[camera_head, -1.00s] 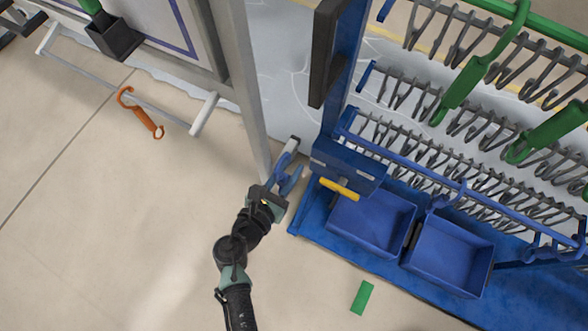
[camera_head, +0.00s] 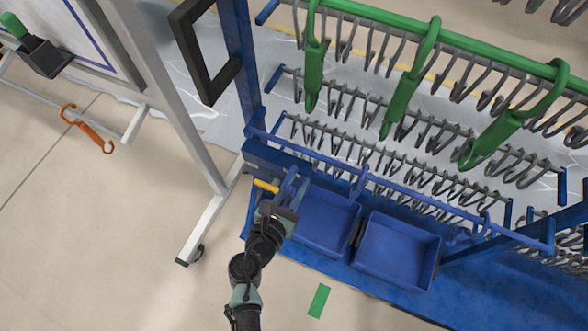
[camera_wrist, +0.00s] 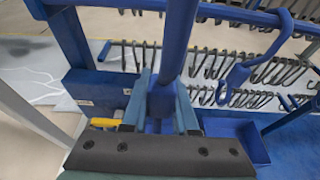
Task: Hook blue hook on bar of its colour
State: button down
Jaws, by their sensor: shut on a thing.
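My gripper (camera_head: 288,192) is shut on a blue hook (camera_wrist: 180,45) and holds it at the left end of the blue rack. In the wrist view its shaft stands upright between the fingers (camera_wrist: 160,100) and crosses in front of the blue bar (camera_wrist: 228,13). The top of the held hook is out of that view, so I cannot tell whether it touches the bar. In the head view the blue bar (camera_head: 400,187) runs left to right above the bins. Another blue hook (camera_head: 359,182) hangs on it, also seen in the wrist view (camera_wrist: 240,72).
A green bar (camera_head: 455,48) with several green hooks (camera_head: 402,100) lies farther back. Rows of grey hooks fill the rack. Two blue bins (camera_head: 395,250) stand below, with a yellow handle (camera_head: 266,186) by my gripper.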

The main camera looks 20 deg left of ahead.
aim_at(288, 201)
jog(key=shift+w+f+b, duration=0.1)
jog(key=shift+w+b, duration=0.4)
jog(key=shift+w, duration=3.3)
jog(key=shift+w+f+b, duration=0.2)
jog(key=shift+f+b, duration=0.55)
jog(key=shift+f, duration=0.05)
jog(key=shift+w+f+b, duration=0.2)
jog(key=shift+f+b, duration=0.5)
jog(key=shift+f, duration=0.05)
jog(key=shift+f, duration=0.1)
jog(key=c, duration=0.6)
grip_release()
jog(key=p+v, duration=0.3)
jog(key=v, duration=1)
